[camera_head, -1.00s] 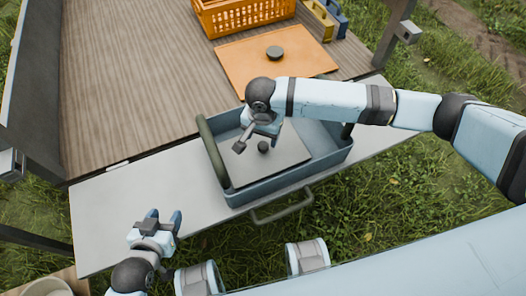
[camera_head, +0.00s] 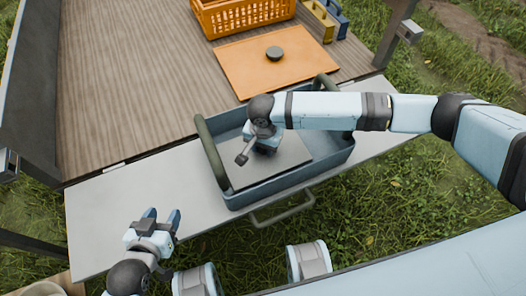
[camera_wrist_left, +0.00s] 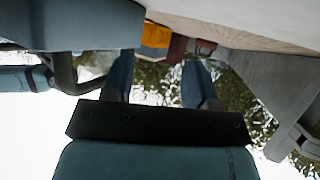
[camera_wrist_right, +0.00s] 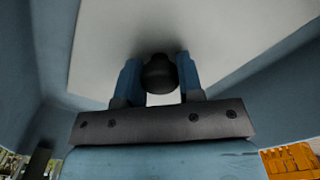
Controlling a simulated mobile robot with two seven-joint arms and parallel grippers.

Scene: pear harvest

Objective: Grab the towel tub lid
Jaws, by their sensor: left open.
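The towel tub (camera_head: 292,181) is a blue-grey open box with upright dark handles, on the pale tailgate shelf. Its lid, a flat grey plate (camera_head: 297,149), lies inside the tub and also fills the middle of the right wrist view (camera_wrist_right: 108,50). A dark round knob (camera_wrist_right: 159,74) stands on the lid. My right gripper (camera_head: 264,150) is down at the lid, and its fingers (camera_wrist_right: 160,78) press in on both sides of the knob. My left gripper (camera_head: 162,219) is open and empty over the shelf's front left.
An orange board (camera_head: 240,65) with a dark knob (camera_head: 274,53) lies on the wooden deck behind the tub. An orange crate (camera_head: 240,18) and small yellow (camera_head: 318,22) and blue boxes stand farther back. The left part of the shelf (camera_head: 120,200) is clear.

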